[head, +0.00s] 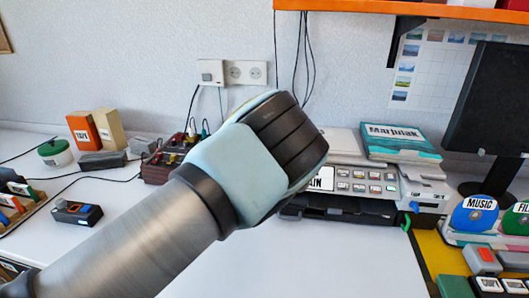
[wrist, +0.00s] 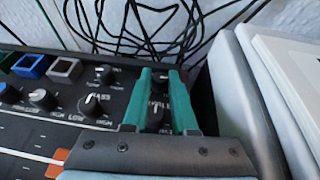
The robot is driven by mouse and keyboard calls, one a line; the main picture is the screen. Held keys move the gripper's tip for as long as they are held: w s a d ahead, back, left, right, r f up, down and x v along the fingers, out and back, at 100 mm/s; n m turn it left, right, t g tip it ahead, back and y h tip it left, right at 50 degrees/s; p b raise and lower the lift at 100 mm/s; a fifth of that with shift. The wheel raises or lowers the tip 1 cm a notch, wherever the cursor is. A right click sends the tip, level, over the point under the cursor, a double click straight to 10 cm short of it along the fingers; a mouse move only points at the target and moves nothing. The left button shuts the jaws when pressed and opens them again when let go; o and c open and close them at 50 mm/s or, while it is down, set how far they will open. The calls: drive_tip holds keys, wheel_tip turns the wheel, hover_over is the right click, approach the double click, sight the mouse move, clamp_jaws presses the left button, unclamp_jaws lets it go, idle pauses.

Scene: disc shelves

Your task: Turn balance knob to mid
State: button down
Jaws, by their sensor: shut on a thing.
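My gripper (wrist: 161,74) has two teal fingers reaching over the panel's right end. It is shut on a black knob (wrist: 161,84) at the fingertips. A second black knob (wrist: 157,108) shows between the fingers, nearer the wrist. The labels by these two knobs are mostly covered, so I cannot read which is the balance knob. A knob marked BASS (wrist: 93,106) stands left of the fingers.
Loose black cables (wrist: 130,30) lie behind the panel. A pale box (wrist: 265,90) stands close on the right of the fingers. In the head view, a Marbulak box (head: 400,145), a monitor (head: 490,100) and labelled discs (head: 474,216) stand at right. An orange shelf (head: 420,10) hangs above.

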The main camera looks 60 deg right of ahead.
idle(0.3)
drive_tip(key=c, duration=1)
unclamp_jaws()
drive_tip(key=shift+a+r, duration=0.1)
drive_tip(key=b+v, duration=0.2)
drive_tip(key=v, duration=0.8)
drive_tip(key=shift+s+a+r, duration=0.1)
drive_tip(key=shift+a+r, duration=0.05)
drive_tip(key=shift+a, duration=0.05)
